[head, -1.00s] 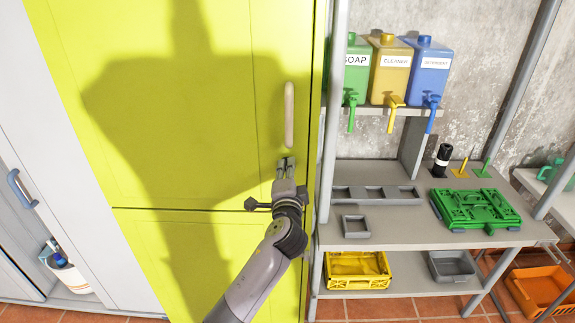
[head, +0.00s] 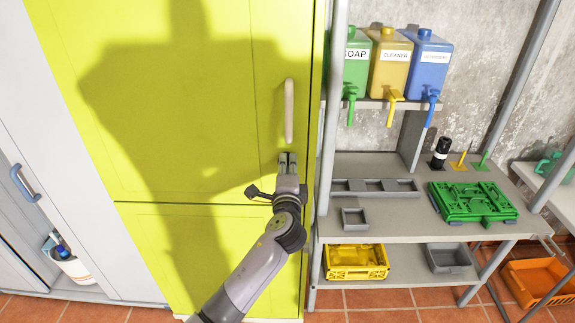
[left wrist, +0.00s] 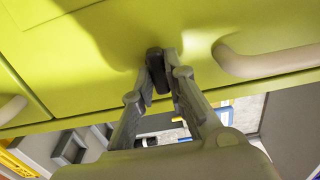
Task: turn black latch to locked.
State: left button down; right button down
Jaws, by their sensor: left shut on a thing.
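The black latch (left wrist: 155,62) is a small dark block on the yellow-green cabinet door (head: 215,120), seen between the fingertips in the left wrist view. In the head view my fingers cover it, just below the pale upright door handle (head: 289,110). My left gripper (head: 288,158) is at the door below this handle. In the left wrist view the left gripper (left wrist: 158,72) is shut on the latch, with one finger on each side. The handle also shows at right in that view (left wrist: 265,62). My right gripper is in neither view.
A grey shelf unit (head: 380,225) stands close to the right of the cabinet. It holds labelled dispensers (head: 390,65), a green crate (head: 472,202) and a yellow crate (head: 356,262). A grey-white cabinet with a blue handle (head: 25,183) stands at left.

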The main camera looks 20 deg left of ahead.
pick_arm(q)
jog(key=c, duration=1.6)
grip_release()
jog(key=shift+d, duration=0.1)
jog(key=v, duration=1.2)
